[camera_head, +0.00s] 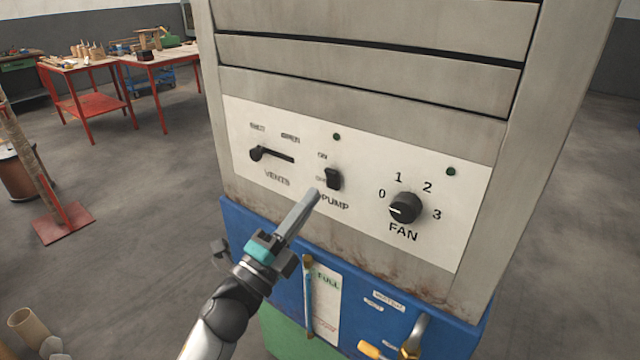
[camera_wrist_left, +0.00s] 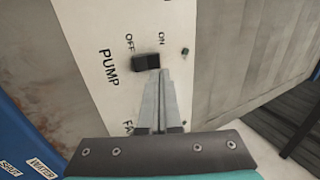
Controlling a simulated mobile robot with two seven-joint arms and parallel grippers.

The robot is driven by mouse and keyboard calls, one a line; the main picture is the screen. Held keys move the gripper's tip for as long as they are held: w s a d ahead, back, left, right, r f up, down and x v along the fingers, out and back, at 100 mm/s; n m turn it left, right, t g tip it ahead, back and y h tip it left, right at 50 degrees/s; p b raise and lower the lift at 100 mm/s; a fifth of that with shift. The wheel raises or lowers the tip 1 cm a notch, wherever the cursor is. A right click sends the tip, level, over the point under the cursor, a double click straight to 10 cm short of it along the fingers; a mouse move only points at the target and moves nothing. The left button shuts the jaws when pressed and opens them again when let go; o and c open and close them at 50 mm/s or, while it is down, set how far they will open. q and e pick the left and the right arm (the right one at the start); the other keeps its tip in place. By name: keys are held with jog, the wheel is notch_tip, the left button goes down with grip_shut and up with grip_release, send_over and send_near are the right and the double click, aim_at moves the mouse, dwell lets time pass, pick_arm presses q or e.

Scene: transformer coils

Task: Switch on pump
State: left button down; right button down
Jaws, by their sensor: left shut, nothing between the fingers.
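My right gripper is in neither view.
The vents lever (camera_head: 272,155) is left of the switch, and the fan knob (camera_head: 405,207) is to the right. Below are a blue tank (camera_head: 375,290) with a gauge and a yellow-handled valve (camera_head: 370,349). Red tables (camera_head: 155,58) stand far back left.

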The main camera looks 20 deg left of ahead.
aim_at(330, 173)
pick_arm(q)
jog(key=shift+x, duration=2)
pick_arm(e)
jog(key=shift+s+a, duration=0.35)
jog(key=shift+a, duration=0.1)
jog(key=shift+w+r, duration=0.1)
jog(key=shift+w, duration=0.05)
pick_arm(q)
jog(key=shift+r+p, duration=0.15)
jog(key=shift+p, duration=0.4)
jog(key=shift+w+r+g+p, duration=0.2)
jog(key=shift+r+g+p, duration=0.1)
jog(key=shift+p, duration=0.7)
jog(key=shift+d+f, duration=0.1)
jog(key=shift+f, duration=0.15)
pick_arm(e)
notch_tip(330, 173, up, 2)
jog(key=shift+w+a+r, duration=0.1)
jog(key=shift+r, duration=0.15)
